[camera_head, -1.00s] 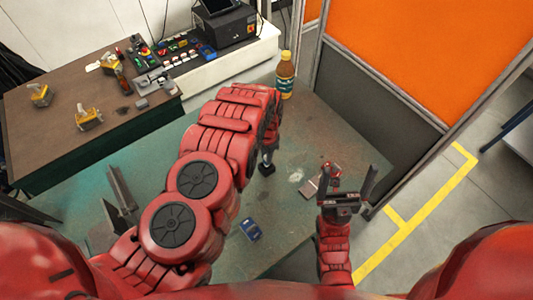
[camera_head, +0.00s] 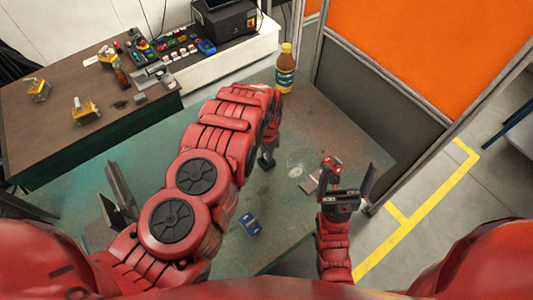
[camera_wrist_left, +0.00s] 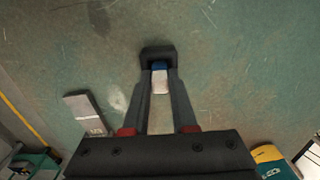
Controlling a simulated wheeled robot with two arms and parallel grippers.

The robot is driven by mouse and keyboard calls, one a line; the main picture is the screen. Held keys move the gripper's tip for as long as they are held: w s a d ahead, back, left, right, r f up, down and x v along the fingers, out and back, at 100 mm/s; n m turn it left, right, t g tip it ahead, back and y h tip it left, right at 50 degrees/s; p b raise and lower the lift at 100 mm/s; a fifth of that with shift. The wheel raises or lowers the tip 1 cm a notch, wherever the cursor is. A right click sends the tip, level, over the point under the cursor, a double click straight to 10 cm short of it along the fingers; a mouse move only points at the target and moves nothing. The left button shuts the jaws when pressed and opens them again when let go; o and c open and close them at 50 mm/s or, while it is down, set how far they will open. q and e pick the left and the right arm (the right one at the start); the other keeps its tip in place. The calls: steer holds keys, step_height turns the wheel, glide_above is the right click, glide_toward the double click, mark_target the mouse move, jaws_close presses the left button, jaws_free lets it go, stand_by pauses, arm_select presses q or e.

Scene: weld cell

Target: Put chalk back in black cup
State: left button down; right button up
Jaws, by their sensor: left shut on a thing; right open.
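In the left wrist view my left gripper (camera_wrist_left: 161,82) is shut on a small white piece with a blue end, which looks like the chalk (camera_wrist_left: 160,84). The black cup (camera_wrist_left: 146,52) is right at the fingertips, and the chalk's blue end overlaps its opening in this view. I cannot tell whether the chalk is inside the cup or just above it. In the head view my left gripper (camera_head: 267,160) is low over the green table, mostly hidden behind my left arm. My right gripper (camera_head: 349,183) is open and empty at the table's right edge.
A bottle (camera_head: 286,72) stands at the back of the green table (camera_head: 325,130). An orange and grey partition (camera_head: 385,105) stands at the right.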

arm_select(q)
steer(key=shift+f, duration=0.25)
steer(key=c, duration=0.6)
jaws_free()
steer(key=shift+c, duration=0.2)
steer(key=shift+r, duration=0.15)
steer(key=shift+r+b, duration=0.25)
steer(key=shift+b, duration=0.1)
steer(key=r, duration=0.2)
steer(key=r+b, duration=0.1)
steer(key=r, duration=0.3)
steer(key=shift+w+d, duration=0.1)
steer(key=shift+d, duration=0.15)
steer(key=shift+a+r, duration=0.1)
steer(key=shift+r, duration=0.95)
step_height(320, 180, up, 9)
steer(key=p, duration=0.9)
steer(key=shift+f, duration=0.2)
